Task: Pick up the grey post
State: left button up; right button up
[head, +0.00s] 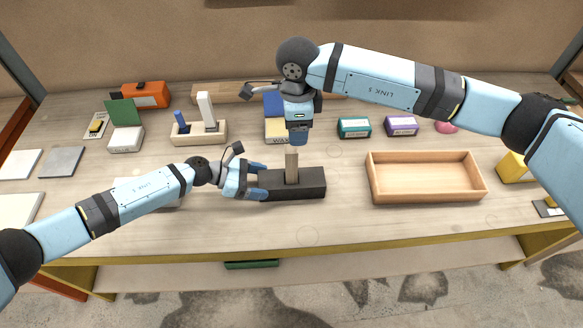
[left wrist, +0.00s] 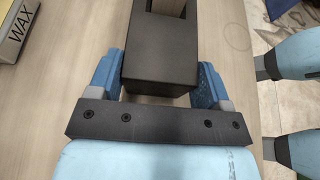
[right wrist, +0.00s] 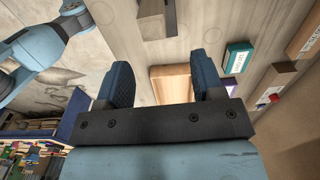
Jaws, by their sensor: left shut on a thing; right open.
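A brownish-grey post (head: 292,166) stands upright in a long black block (head: 310,184) near the middle of the bench. Part of the post also shows at the top of the left wrist view (left wrist: 168,6), above the block's end (left wrist: 160,72). My left gripper (head: 257,181) is shut on the left end of the black block, with a finger on each side. My right gripper (head: 298,138) is open, pointing down just above the post's top. Its two spread fingers also show in the right wrist view (right wrist: 162,82). I cannot tell whether it touches the post.
An empty wooden tray (head: 425,192) lies right of the block. A wooden holder (head: 199,137) with a blue and a white peg stands at the left. Green (head: 354,128) and purple (head: 401,126) boxes sit behind.

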aim_at(294, 158)
notch_tip(294, 158, down, 5)
jog(key=shift+f, duration=0.1)
jog(key=f, duration=0.5)
jog(key=shift+s+a, duration=0.3)
jog(key=c, duration=1)
